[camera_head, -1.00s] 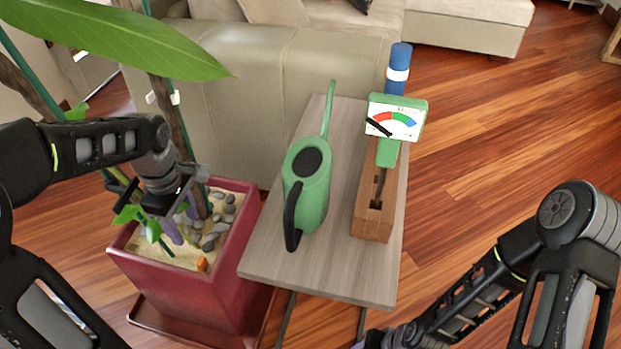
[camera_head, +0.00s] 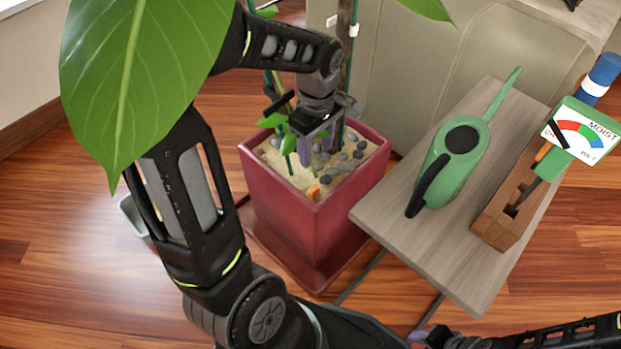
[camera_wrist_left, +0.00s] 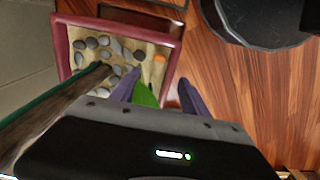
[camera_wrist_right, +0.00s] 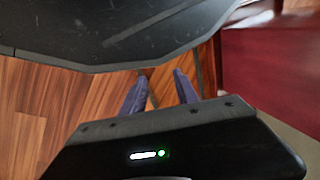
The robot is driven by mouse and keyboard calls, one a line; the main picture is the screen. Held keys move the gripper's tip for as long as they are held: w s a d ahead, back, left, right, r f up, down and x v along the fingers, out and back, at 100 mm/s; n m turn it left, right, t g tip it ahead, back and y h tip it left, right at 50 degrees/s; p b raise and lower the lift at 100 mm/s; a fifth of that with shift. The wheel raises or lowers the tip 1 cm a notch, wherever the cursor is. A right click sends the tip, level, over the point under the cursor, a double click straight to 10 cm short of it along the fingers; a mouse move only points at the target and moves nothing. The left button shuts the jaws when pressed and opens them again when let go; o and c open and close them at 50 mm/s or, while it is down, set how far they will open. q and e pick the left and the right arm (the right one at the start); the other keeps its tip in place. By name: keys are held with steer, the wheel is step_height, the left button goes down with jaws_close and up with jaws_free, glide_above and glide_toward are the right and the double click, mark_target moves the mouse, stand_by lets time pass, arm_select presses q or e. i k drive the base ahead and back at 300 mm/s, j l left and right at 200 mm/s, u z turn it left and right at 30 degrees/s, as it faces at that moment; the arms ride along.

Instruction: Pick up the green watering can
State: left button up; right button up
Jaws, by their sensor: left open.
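The green watering can (camera_head: 462,160) stands upright on a small grey wooden table (camera_head: 420,240) in the head view. Its black handle faces the front and its long spout points to the back right. My left gripper (camera_head: 317,143) is over the planter, left of the can and apart from it. In the left wrist view its purple fingers (camera_wrist_left: 158,90) are spread, with a green leaf showing between them. My right gripper is mostly out of the head view at the bottom edge; in the right wrist view its fingers (camera_wrist_right: 160,88) are apart with nothing held between them.
A red planter (camera_head: 310,225) with sand, pebbles and plant stems stands left of the table. A wooden block (camera_head: 497,225) and a moisture meter (camera_head: 580,135) are right of the can. A beige sofa (camera_head: 410,70) is behind. Large leaves (camera_head: 145,75) hang at upper left.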

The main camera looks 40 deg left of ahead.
mark_target(456, 149)
steer(key=k+j, duration=0.15)
steer(key=k, duration=0.85)
